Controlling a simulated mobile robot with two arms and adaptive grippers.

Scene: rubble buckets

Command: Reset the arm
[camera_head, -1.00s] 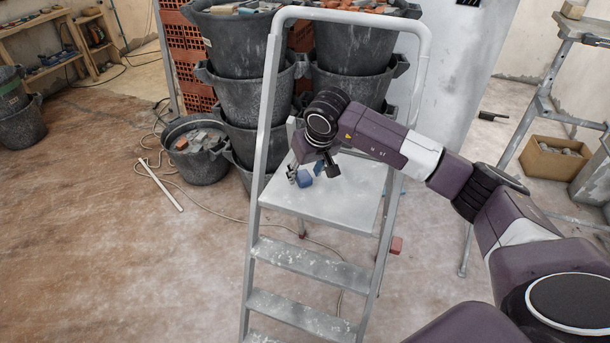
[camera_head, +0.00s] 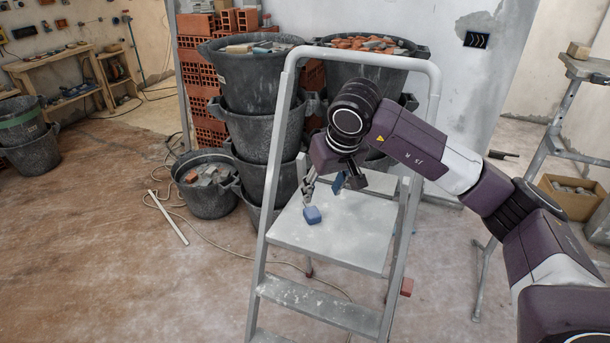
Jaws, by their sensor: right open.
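My right arm comes in from the right and reaches over the stepladder (camera_head: 343,238). My right gripper (camera_head: 330,191) hangs above the ladder's top platform, its fingers pointing down and spread open. A small blue block (camera_head: 312,215) sits on the platform, just below the gripper's left finger and apart from the other finger. My left gripper is not in view.
Stacked black buckets (camera_head: 262,125) with rubble stand behind the ladder. A bucket of rubble (camera_head: 208,187) stands on the floor to the left. A cardboard box (camera_head: 568,199) and a metal trestle (camera_head: 535,170) are at right. The floor at left is mostly clear.

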